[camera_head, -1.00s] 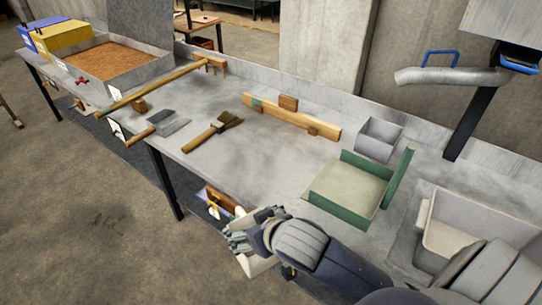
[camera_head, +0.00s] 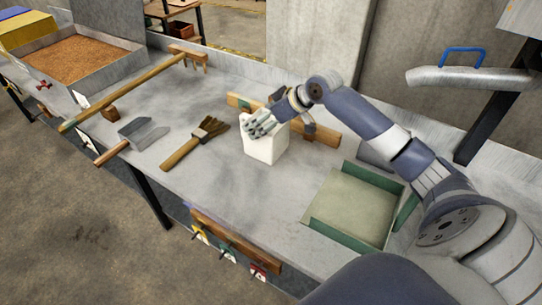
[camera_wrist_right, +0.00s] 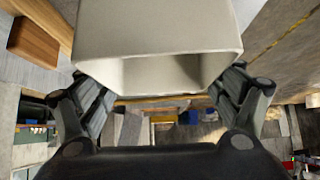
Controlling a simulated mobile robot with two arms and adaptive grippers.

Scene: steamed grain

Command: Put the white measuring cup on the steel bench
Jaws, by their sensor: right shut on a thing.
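The white measuring cup (camera_head: 265,147) is a squarish, open-topped cup. My right gripper (camera_head: 262,122) is shut on it and holds it upright over the middle of the steel bench (camera_head: 230,187). The cup is at or just above the bench surface; I cannot tell whether it touches. In the right wrist view the cup (camera_wrist_right: 155,32) fills the top between the two fingers of my right gripper (camera_wrist_right: 158,95), its hollow mouth partly showing. My left gripper is out of view.
A wooden brush (camera_head: 195,143) lies left of the cup, with a metal scoop (camera_head: 143,133) farther left. A wooden bar (camera_head: 325,134) lies behind the cup. A green-walled tray (camera_head: 350,205) stands to the right. Bare bench lies in front of the cup.

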